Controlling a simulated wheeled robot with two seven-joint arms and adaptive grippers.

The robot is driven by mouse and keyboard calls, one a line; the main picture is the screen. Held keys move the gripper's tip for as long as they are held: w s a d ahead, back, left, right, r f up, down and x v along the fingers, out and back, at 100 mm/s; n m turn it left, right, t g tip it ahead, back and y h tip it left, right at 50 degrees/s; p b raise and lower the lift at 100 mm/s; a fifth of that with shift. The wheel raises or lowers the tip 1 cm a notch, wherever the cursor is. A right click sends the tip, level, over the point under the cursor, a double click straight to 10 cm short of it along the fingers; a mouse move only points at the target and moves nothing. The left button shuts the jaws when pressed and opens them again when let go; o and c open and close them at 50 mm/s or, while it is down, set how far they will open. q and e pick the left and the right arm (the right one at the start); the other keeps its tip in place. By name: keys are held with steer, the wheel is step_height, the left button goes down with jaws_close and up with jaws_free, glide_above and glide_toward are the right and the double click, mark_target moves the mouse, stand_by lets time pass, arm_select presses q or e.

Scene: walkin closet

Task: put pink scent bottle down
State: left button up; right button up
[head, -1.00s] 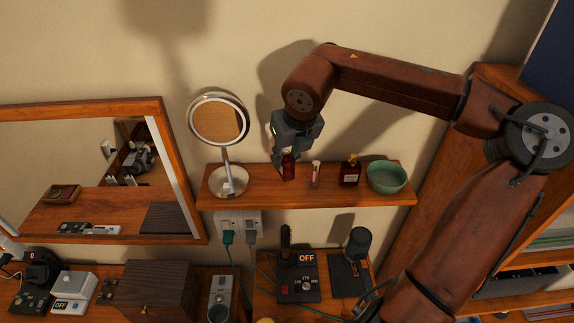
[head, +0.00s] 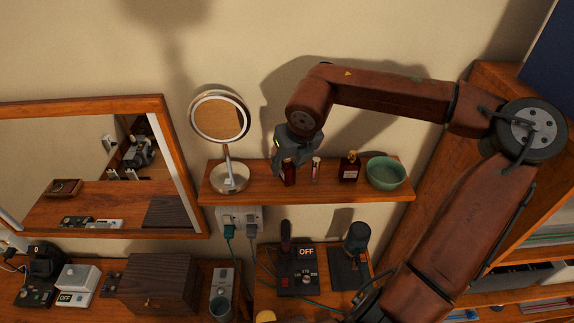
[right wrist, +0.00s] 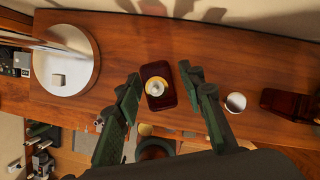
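A small dark red-pink bottle (head: 288,175) with a pale, gold-ringed cap appears to stand upright on the wooden wall shelf (head: 262,190). I take it as the pink scent bottle. My right gripper (head: 286,163) is over it from above and hides its upper part in the head view. In the right wrist view the bottle (right wrist: 158,98) lies between the two fingertips (right wrist: 160,72). The right finger shows a narrow gap to it; the left is very close, and contact there is unclear. The gripper looks open. My left gripper is not in view.
A round mirror (head: 219,117) stands left of the bottle. A slim pink bottle (head: 316,170), a dark red bottle with a gold cap (head: 349,170) and a green bowl (head: 386,173) stand to its right. Bare shelf separates the mirror base from the bottle.

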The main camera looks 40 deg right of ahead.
steer(key=shift+r, duration=0.1)
steer(key=shift+r, duration=0.2)
steer(key=shift+b+v, duration=1.45)
steer(key=shift+v, duration=4.45)
steer(key=shift+a+f, duration=0.1)
